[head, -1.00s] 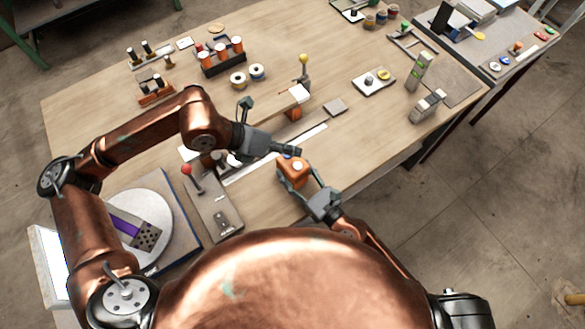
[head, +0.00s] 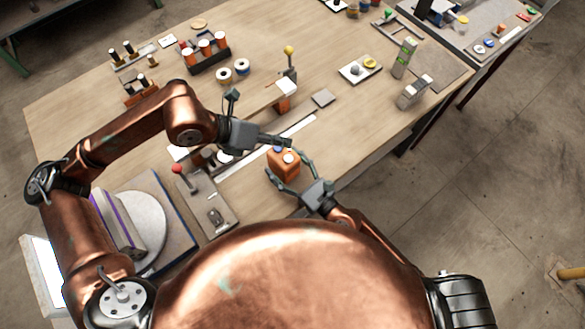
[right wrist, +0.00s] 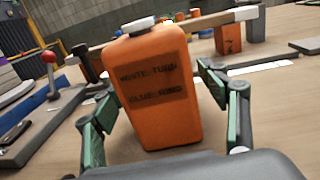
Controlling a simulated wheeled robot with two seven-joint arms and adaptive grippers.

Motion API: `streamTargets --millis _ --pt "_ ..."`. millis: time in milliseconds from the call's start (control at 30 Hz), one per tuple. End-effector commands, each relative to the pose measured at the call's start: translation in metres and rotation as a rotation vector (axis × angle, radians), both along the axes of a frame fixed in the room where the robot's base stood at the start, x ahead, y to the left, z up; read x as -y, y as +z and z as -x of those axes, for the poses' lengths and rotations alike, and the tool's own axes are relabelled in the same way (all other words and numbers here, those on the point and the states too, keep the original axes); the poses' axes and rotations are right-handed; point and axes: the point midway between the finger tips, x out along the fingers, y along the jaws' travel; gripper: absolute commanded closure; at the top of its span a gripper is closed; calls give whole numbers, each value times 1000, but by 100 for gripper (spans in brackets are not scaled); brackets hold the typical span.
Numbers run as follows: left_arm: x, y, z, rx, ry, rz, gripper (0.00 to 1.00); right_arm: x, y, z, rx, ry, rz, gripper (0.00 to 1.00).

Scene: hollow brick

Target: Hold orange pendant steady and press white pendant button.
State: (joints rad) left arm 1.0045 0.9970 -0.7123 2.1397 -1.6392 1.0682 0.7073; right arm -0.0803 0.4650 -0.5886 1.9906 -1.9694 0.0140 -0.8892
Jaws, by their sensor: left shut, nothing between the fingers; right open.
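The orange pendant (head: 284,166) stands upright on the table in front of me, with a white button (head: 289,158) and a blue button on its top. In the right wrist view, the pendant (right wrist: 155,95) shows dark lettering, and the white button (right wrist: 140,25) is on top. My right gripper (head: 287,164) is open, one finger on each side of the pendant, with gaps visible in the wrist view. My left gripper (head: 290,142) is shut and empty, its tip close to the pendant's top at its far side. Whether it touches is unclear.
A turntable (head: 152,205) bearing a grey brick (head: 118,222) with a purple stripe is at the left. A red-knobbed lever panel (head: 205,205) lies between it and the pendant. A yellow-knobbed lever (head: 289,62) stands behind. Table right of the pendant is clear.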

Motion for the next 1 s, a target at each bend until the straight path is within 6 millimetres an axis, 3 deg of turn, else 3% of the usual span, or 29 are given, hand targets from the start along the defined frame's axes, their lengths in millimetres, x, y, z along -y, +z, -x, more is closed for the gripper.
streamTargets --millis 700,1000 --pt "0 0 0 0 0 0 100 65 -1 81 -2 0 4 32" --pt "0 0 0 0 0 0 100 74 0 92 -1 0 1 32"
